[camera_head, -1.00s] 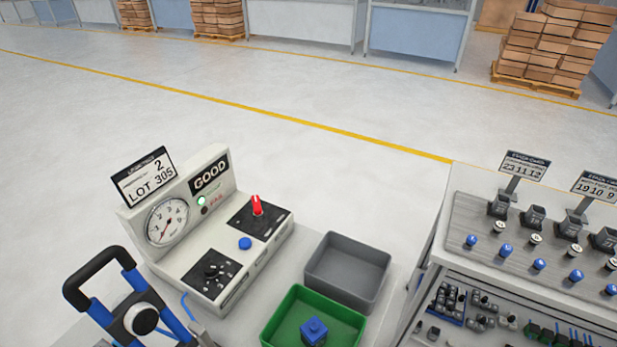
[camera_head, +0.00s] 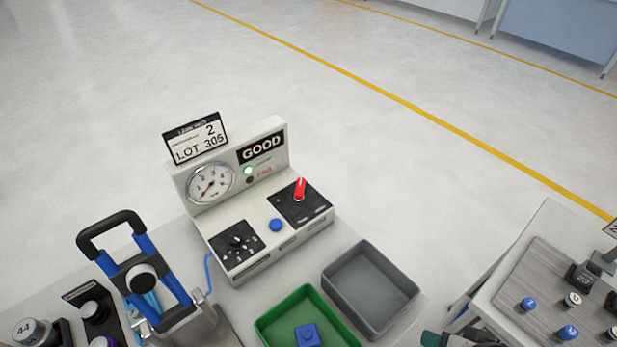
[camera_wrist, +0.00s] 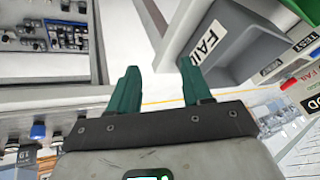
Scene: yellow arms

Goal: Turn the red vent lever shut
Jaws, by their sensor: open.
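The red vent lever (camera_head: 300,189) stands on a black plate at the right of the white test console (camera_head: 262,215), standing up with a slight tilt. The console's gauge (camera_head: 211,183) has a red needle, and a green lamp (camera_head: 248,170) glows below the GOOD sign. My gripper (camera_wrist: 160,78) shows in the wrist view with two green fingers apart and nothing between them. A green part of my arm shows at the lower edge of the head view.
A grey bin (camera_head: 371,290) and a green bin (camera_head: 285,312) with a blue block (camera_head: 307,335) stand in front of the console. A blue-handled clamp device (camera_head: 145,275) stands left. A parts bench (camera_head: 545,255) is at right. The grey bin reads FAIL in the wrist view (camera_wrist: 208,38).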

